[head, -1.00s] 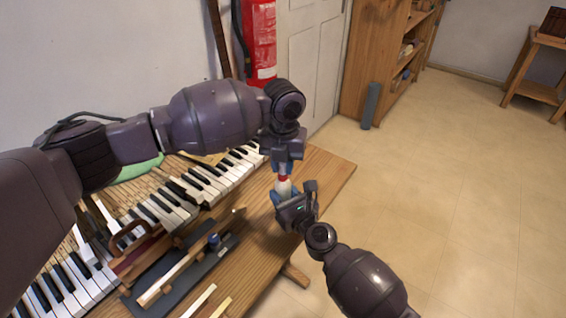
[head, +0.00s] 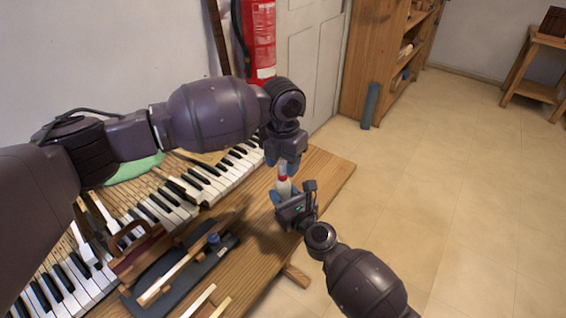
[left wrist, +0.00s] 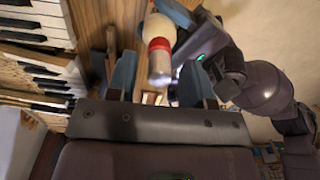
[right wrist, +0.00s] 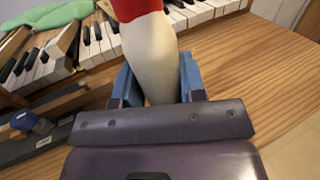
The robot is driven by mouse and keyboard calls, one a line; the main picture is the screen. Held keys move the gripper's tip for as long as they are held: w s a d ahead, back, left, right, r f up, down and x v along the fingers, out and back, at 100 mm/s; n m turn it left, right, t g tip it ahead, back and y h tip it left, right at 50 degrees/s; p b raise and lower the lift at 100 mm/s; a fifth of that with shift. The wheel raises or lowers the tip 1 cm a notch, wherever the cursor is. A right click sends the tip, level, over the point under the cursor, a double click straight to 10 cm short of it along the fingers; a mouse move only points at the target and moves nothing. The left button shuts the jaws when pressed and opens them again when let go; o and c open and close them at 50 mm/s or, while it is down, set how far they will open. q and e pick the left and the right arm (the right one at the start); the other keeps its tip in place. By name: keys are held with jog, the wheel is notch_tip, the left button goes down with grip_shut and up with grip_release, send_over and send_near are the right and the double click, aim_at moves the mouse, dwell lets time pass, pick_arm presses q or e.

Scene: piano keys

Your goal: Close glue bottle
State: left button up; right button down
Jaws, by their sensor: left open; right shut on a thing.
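The glue bottle (head: 283,187) has a white body and a red band. It stands roughly upright above the bench in the head view. My right gripper (head: 284,197) is shut on its white body, which shows between the blue fingers in the right wrist view (right wrist: 152,55). The bottle's red band and silver-grey tip (left wrist: 159,68) show in the left wrist view. My left gripper (head: 284,164) is open just above the bottle. In the left wrist view its blue fingers (left wrist: 160,82) stand on either side of the tip, with gaps. The bottle's base is hidden.
A wooden bench (head: 322,172) lies below, with piano keys (head: 217,178) and a dark tool board (head: 212,262) to the left. A fire extinguisher (head: 262,38) hangs on the wall behind. The floor to the right is clear.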

pick_arm(q)
notch_tip(320, 180, up, 4)
jog(key=shift+r, duration=0.1)
jog(key=shift+c, duration=0.4)
